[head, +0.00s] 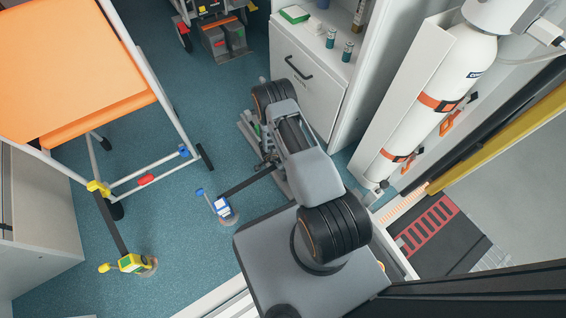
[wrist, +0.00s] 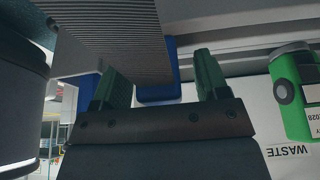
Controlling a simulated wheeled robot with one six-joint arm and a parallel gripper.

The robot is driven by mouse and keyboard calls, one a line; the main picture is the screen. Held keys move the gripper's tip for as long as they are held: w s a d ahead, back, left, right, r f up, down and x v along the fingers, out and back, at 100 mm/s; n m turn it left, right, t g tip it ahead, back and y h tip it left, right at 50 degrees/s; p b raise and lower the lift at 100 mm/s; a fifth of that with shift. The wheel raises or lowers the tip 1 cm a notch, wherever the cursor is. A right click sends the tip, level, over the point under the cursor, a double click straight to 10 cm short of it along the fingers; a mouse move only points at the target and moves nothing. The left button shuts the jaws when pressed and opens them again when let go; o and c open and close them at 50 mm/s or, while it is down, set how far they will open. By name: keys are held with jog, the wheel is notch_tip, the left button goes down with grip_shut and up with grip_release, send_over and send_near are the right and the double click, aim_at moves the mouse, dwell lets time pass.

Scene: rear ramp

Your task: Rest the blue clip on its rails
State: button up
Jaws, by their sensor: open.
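In the wrist view, my gripper (wrist: 153,82) is open, its two green fingers spread apart. A blue piece, which looks like the blue clip (wrist: 158,93), shows between and beyond the fingertips, beside a grey ribbed strip (wrist: 120,40). I cannot tell whether the fingers touch it. In the head view, a dark strap (head: 247,181) runs from a blue-and-white strap unit (head: 223,208) on the floor up to beneath my arm. My arm hides the strap's far end and most of my gripper there. I cannot make out the rails clearly.
An orange-topped trolley (head: 75,65) stands at the left, with a yellow clip (head: 97,187) strapped to a yellow floor unit (head: 131,263). A white cabinet (head: 305,80) and a gas cylinder (head: 440,95) stand right. A green labelled unit (wrist: 300,90) is close in the wrist view.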

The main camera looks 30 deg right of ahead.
jog(key=p+v, duration=0.6)
jog(key=v, duration=0.8)
jog(key=shift+p, duration=0.4)
